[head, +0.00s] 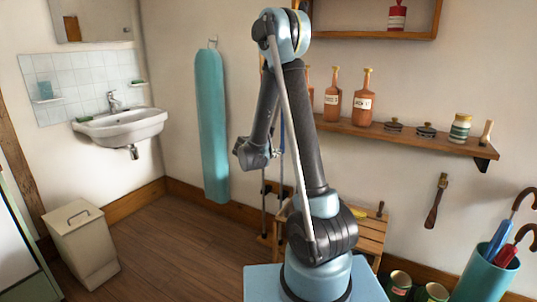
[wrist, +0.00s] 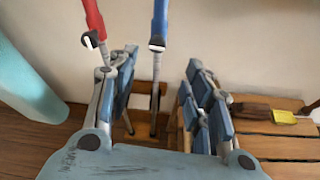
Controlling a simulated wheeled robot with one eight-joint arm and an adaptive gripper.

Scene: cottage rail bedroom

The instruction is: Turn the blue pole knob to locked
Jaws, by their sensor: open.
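The blue pole (wrist: 161,17) stands upright near the wall in the wrist view. Its knob (wrist: 157,43) is a dark collar with a pale lower edge, at the pole's lower blue end; which way it is turned is too small to tell. A thin grey shaft runs down from it. My gripper (wrist: 162,62) is open and empty. Its two blue-padded fingers stand apart, left and right of the shaft in the picture, with the knob just above their tips. In the head view the blue pole (head: 282,132) is partly hidden behind my arm.
A red pole (wrist: 94,20) with a similar collar stands close to the left finger. A wooden slatted bench (wrist: 285,147) holding brushes is at the right. A teal ironing board (head: 212,125) hangs at the left. A bottle shelf (head: 400,134) is at the right.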

